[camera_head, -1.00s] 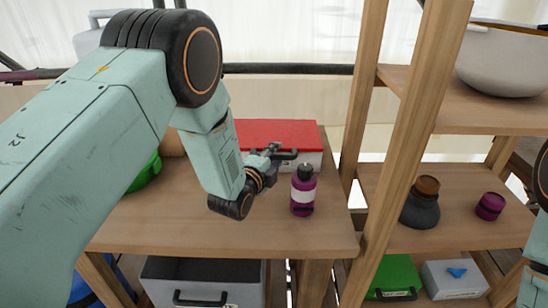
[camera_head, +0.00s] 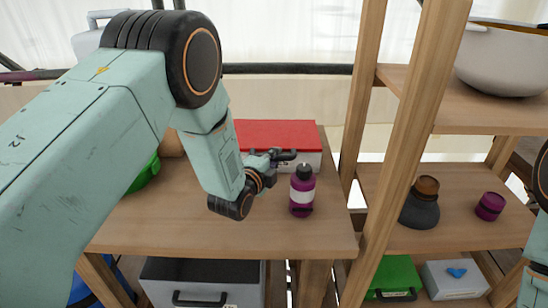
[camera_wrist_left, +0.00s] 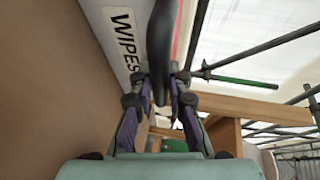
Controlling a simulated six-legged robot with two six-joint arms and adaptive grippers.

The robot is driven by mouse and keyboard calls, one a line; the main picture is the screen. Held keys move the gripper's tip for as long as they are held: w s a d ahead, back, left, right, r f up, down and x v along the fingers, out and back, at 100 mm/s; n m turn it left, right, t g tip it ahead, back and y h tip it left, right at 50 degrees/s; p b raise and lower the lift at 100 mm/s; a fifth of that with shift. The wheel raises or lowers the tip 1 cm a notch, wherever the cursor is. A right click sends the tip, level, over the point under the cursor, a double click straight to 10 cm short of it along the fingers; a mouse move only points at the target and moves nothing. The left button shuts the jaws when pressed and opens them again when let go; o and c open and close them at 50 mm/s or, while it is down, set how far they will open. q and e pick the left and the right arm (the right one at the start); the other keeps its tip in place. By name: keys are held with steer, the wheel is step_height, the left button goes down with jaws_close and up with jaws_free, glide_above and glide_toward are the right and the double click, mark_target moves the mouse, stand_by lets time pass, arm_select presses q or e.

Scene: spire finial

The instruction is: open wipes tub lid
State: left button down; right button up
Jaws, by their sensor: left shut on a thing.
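The wipes tub (camera_head: 311,161) is a white box with a flat red lid (camera_head: 276,132), standing on the wooden table. The lid lies level and looks closed. In the left wrist view, the tub's white wall with the "WIPES" label (camera_wrist_left: 123,35) stands left of my fingers, and a dark handle (camera_wrist_left: 160,35) runs between them. My left gripper (camera_head: 279,156) is at the tub's near side, shut on this handle; it also shows in the left wrist view (camera_wrist_left: 162,82). My arm hides the tub's left part. My right gripper is out of view.
A purple bottle (camera_head: 302,196) stands just right of my left gripper. A green object (camera_head: 147,171) is partly behind my arm. A wooden shelf on the right holds a big pot (camera_head: 500,67), a dark jar (camera_head: 421,208) and a small purple jar (camera_head: 490,206). The table's front is clear.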

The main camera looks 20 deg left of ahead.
arm_select(q)
steer(key=shift+r, duration=0.25)
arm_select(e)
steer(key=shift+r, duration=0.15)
